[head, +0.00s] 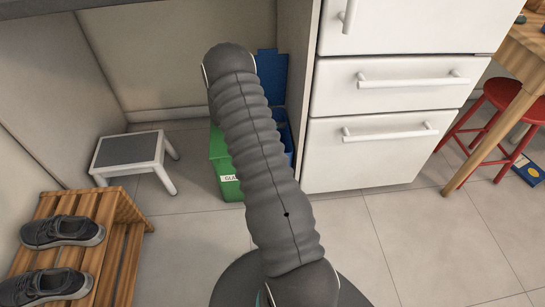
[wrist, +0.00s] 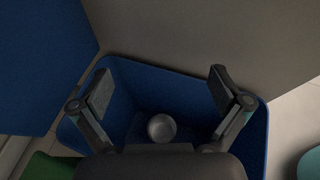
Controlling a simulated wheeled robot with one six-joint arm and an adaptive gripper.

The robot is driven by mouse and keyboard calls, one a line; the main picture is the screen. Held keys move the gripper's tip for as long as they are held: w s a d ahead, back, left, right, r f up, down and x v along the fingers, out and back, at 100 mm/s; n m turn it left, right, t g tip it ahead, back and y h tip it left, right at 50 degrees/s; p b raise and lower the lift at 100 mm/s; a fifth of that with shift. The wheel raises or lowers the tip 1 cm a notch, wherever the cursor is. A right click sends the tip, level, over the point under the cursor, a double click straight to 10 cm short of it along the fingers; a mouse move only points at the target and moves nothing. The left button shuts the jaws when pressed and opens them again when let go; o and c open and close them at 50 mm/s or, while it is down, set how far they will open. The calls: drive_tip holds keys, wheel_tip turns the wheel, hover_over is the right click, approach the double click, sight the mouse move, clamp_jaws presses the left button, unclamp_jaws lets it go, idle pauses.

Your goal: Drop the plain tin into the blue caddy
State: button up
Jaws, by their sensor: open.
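The blue caddy (wrist: 190,90) is below my gripper in the wrist view. In the head view the caddy (head: 287,140) shows partly behind my arm, with its blue lid (head: 272,72) raised. A round, plain grey metal tin (wrist: 162,128) is inside the caddy, low down between my fingers in the picture. My gripper (wrist: 162,88) is open over the caddy, its two fingers wide apart and apart from the tin. My arm hides the gripper in the head view.
A green bin (head: 226,178) with a white label stands left of the caddy. White drawers (head: 375,150) stand close on its right. A step stool (head: 130,150) and a wooden shoe rack (head: 105,235) are at the left. The floor at front right is clear.

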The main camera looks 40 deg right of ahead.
drive_tip(key=v, duration=1)
drive_tip(key=shift+a+r, duration=0.1)
drive_tip(key=shift+a, duration=0.15)
drive_tip(key=shift+a+m, duration=0.1)
drive_tip(key=shift+m, duration=0.2)
drive_tip(key=s+a+f+m+y, duration=0.1)
drive_tip(key=s+a+f+m+g, duration=0.1)
drive_tip(key=s+f, duration=0.1)
drive_tip(key=s+a+f+m+y, duration=0.1)
drive_tip(key=s, duration=0.1)
drive_tip(key=shift+s+f+y, duration=0.1)
drive_tip(key=shift+f+y, duration=0.15)
drive_tip(key=shift+y, duration=0.05)
drive_tip(key=s+a+r+m+t+y, duration=0.4)
drive_tip(key=s+a+r, duration=0.8)
drive_tip(key=r, duration=0.3)
drive_tip(key=s+a+r+m+t+y, duration=0.5)
drive_tip(key=s+a+r+m, duration=0.3)
drive_tip(key=s+a+r, duration=0.4)
wheel_tip(320, 180, up, 5)
drive_tip(key=s+y, duration=0.1)
drive_tip(key=s, duration=0.1)
drive_tip(key=shift+s+a+f+y, duration=0.25)
drive_tip(key=shift+s+y, duration=0.05)
drive_tip(key=shift+s, duration=0.05)
